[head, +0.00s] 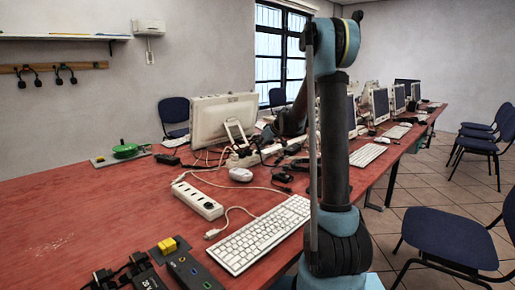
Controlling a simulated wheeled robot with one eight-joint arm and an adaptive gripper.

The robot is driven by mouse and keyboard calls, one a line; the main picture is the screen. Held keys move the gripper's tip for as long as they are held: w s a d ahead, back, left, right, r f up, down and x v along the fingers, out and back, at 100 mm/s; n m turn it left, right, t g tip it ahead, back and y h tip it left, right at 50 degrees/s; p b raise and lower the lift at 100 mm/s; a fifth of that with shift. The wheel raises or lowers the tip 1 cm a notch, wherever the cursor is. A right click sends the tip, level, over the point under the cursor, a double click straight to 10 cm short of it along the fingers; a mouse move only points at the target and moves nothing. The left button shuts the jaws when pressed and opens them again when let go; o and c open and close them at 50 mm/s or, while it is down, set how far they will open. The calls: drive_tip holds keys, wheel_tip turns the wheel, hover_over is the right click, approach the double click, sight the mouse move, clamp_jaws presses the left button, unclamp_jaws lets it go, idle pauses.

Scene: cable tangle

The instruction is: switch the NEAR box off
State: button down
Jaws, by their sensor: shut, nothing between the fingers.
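A small box with a yellow block-shaped top (168,245) sits on the red table at the front, the nearer of two switch-like devices. I cannot tell its switch position. The farther one has a round green top (125,149) on a grey plate at the table's back left edge. My gripper (268,145) is small and dark at the end of my arm, beside the monitor and well beyond the yellow-topped box. It is shut and empty. Its fingertips are hard to make out against the dark cables.
A dark power strip (194,271) and black adapters (143,270) lie close to the yellow-topped box. A white power strip (198,201), keyboard (262,234), mouse (241,174) and monitor (222,118) stand farther along. Cables clutter the middle. The left table surface (60,225) is clear.

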drive_tip(key=shift+w+d+f, duration=0.1)
drive_tip(key=shift+w+d, duration=0.15)
drive_tip(key=shift+d, duration=0.55)
drive_tip(key=shift+w+d+f, duration=0.1)
drive_tip(key=shift+w+f, duration=0.05)
drive_tip(key=shift+w, duration=0.1)
drive_tip(key=shift+w+r, duration=0.45)
drive_tip(key=r, duration=0.3)
drive_tip(key=shift+s+d+r, duration=0.15)
drive_tip(key=shift+s+d, duration=0.2)
drive_tip(key=shift+d, duration=0.05)
drive_tip(key=v, duration=0.9)
drive_tip(key=shift+w+d, duration=0.2)
drive_tip(key=shift+d, duration=0.25)
drive_tip(key=shift+r, duration=0.1)
